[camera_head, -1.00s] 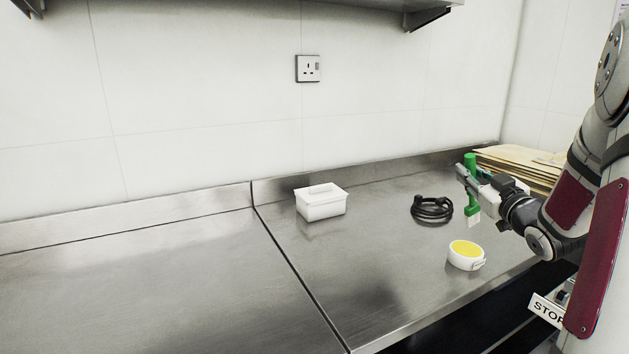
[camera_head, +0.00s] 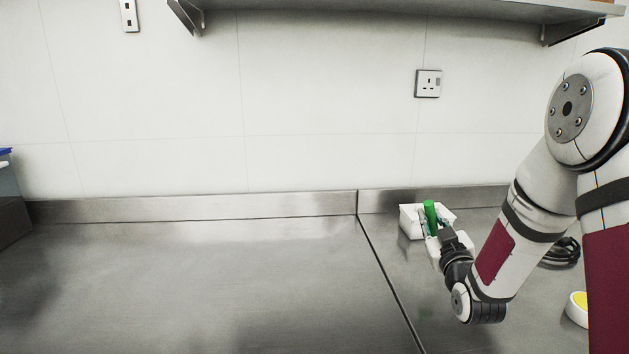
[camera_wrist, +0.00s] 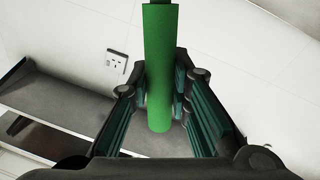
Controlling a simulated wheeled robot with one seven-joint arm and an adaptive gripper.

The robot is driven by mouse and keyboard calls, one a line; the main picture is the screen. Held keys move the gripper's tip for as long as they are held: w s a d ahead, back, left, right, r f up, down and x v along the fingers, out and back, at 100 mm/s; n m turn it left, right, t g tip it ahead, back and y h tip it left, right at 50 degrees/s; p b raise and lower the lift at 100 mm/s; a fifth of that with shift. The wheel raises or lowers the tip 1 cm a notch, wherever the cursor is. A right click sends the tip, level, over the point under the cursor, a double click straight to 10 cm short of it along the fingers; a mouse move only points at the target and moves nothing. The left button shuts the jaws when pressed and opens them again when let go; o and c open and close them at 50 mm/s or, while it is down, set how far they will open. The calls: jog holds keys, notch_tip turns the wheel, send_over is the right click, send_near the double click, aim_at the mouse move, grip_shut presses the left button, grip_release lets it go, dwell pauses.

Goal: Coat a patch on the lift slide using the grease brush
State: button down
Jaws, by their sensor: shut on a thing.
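My gripper (camera_head: 431,229) is shut on the green handle of the grease brush (camera_head: 430,213), above the right part of the steel counter. In the wrist view the green handle (camera_wrist: 158,70) stands between the two finger pads of my gripper (camera_wrist: 160,100). The bristles are hidden in both present views. A white pot with yellow grease (camera_head: 578,308) stands at the right, partly hidden by my arm. The lift slide and the mixer are not in view.
A white lidded box (camera_head: 411,221) stands behind my gripper. A coiled black cable (camera_head: 563,252) lies at the right, partly behind my arm. A shelf (camera_head: 370,8) overhangs the back wall. The left counter (camera_head: 190,280) is clear, with a container (camera_head: 8,180) at its far left.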

jog(key=s+a+f, duration=0.1)
jog(key=a+f, duration=0.1)
jog(key=a, duration=0.7)
jog(key=shift+a+f+y+p, duration=0.15)
jog(key=shift+f+y+p, duration=0.15)
jog(key=shift+p, duration=0.05)
